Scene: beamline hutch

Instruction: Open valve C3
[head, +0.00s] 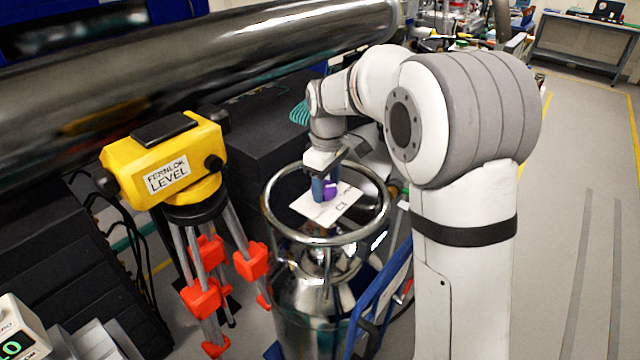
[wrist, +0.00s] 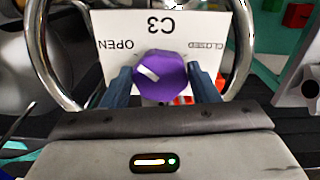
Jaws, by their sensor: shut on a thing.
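The valve C3 knob (wrist: 161,75) is purple with a white pointer mark, in front of a white card (wrist: 112,28) lettered C3, OPEN and CLOSED. The card appears upside down in the wrist view, and the mark slants toward the OPEN side. My gripper (wrist: 163,88) is shut on the knob, one blue finger on each side. In the head view my gripper (head: 324,190) reaches down inside the ring of a steel dewar (head: 300,298), with the purple knob (head: 331,188) partly hidden by the fingers and the card (head: 310,208) around it.
The dewar's steel ring (head: 268,207) surrounds the gripper closely. A yellow level (head: 165,160) on a tripod with red clamps (head: 203,298) stands at left. A large metal pipe (head: 200,58) crosses behind. Open floor (head: 585,170) lies at right.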

